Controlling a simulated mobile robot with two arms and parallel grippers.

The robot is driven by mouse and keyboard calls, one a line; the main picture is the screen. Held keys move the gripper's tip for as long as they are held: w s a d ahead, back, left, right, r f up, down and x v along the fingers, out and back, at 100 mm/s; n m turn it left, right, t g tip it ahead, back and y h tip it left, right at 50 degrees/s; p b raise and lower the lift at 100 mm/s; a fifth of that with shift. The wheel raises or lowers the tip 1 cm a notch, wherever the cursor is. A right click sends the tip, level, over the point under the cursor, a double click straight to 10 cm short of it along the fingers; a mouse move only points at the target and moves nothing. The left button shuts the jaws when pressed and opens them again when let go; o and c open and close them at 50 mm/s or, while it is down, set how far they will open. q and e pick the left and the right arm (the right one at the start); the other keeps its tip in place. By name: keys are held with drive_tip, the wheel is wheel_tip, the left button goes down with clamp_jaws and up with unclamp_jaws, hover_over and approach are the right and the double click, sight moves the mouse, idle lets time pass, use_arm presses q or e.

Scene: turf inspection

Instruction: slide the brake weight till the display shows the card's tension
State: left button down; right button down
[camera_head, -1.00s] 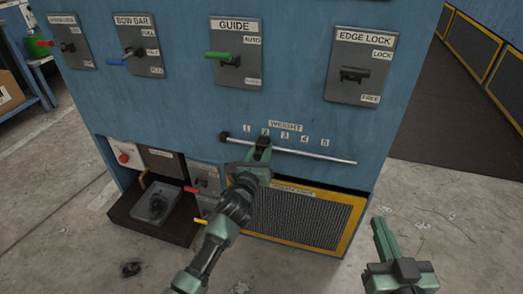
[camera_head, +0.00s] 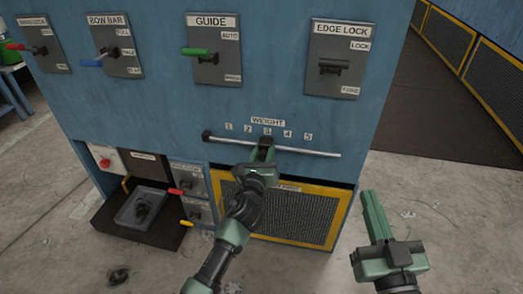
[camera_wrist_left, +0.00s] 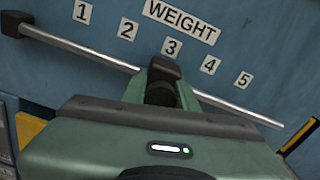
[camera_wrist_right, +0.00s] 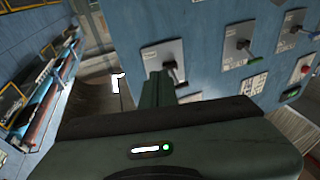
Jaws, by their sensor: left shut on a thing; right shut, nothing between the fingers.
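The brake weight is a small dark block on a thin steel rail (camera_head: 312,151), under the label WEIGHT (camera_head: 267,121) and the numbers 1 to 5. In the left wrist view the weight (camera_wrist_left: 165,70) sits just below the 3. My left gripper (camera_head: 261,157) is shut on the weight, and its fingers hide part of it. My right gripper (camera_head: 373,205) is shut and empty, low to the right of the machine, apart from the rail. Neither the display nor the card can be made out in these views.
Above the rail are the GUIDE lever (camera_head: 208,52), the BOW BAR lever (camera_head: 105,56) and the EDGE LOCK lever (camera_head: 335,65). A yellow-framed mesh panel (camera_head: 298,215) is below it. A dark tray (camera_head: 142,207) stands at lower left. The floor at right is clear.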

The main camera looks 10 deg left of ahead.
sight(262, 159)
use_arm(q)
drive_tip(key=c, duration=1.1)
unclamp_jaws()
drive_tip(key=shift+s, duration=0.25)
drive_tip(key=s+p, duration=0.2)
drive_tip(key=s, duration=0.5)
drive_tip(key=shift+s+a, duration=0.1)
drive_tip(key=shift+s, duration=0.1)
use_arm(e)
wheel_tip(262, 159, down, 9)
drive_tip(key=d+g+h, duration=0.1)
drive_tip(key=g, duration=0.4)
drive_tip(key=shift+s+d+r+h, duration=0.2)
drive_tip(key=shift+s+d+h, duration=0.05)
drive_tip(key=shift+s+h, duration=0.2)
